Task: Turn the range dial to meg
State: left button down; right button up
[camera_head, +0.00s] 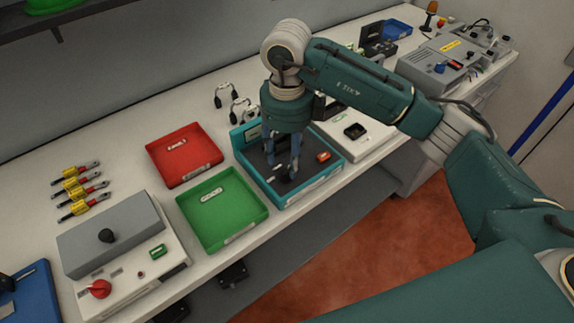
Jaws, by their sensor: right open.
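A teal open case or tray (318,187) with a dark inner panel (308,174) stands on the bench in the middle. A red block or button (323,157) shows at its right. My right gripper (283,168) points down over the dark panel, fingers apart, with no object seen between them. Small dark and pale details lie at the fingertips. I cannot tell whether one is the range dial or whether the fingers touch it. No range markings are readable. My left gripper is not in view.
A red tray (157,153) and a green tray (205,245) stand left of the case. A grey-lidded box (85,245) with a red knob (99,289) is at lower left. A pale device (372,146) stands close right of the case. A grey unit (428,67) is farther right.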

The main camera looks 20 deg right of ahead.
aim_at(287, 170)
notch_tip(287, 170, up, 8)
jog(key=shift+f, duration=0.2)
dwell(0.5)
